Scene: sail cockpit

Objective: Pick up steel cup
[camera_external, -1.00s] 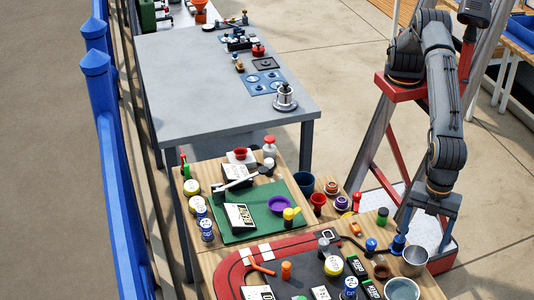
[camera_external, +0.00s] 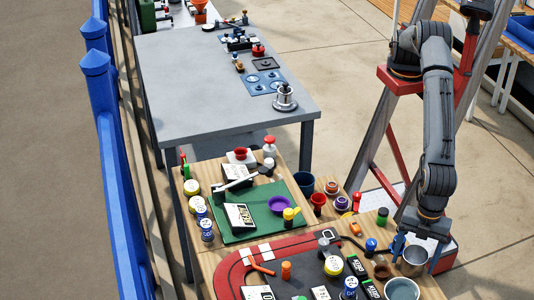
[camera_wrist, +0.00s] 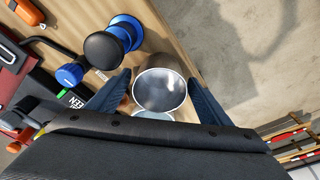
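The steel cup (camera_external: 412,261) stands upright near the right edge of the wooden table, a grey metal cup with an open top. In the wrist view the steel cup (camera_wrist: 160,90) sits between the two blue-grey fingers. My gripper (camera_external: 416,252) is open, one finger on each side of the cup. In the wrist view my gripper (camera_wrist: 158,92) shows a gap between the left finger and the cup and a smaller one on the right. I cannot tell whether either finger touches it.
A grey-blue bowl (camera_external: 402,289) stands just in front of the cup. A small brown cup (camera_external: 382,272) is close on its left. A blue-capped item (camera_external: 371,244) and a black-and-blue knobbed item (camera_wrist: 104,48) are nearby. The table edge lies just to the right.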

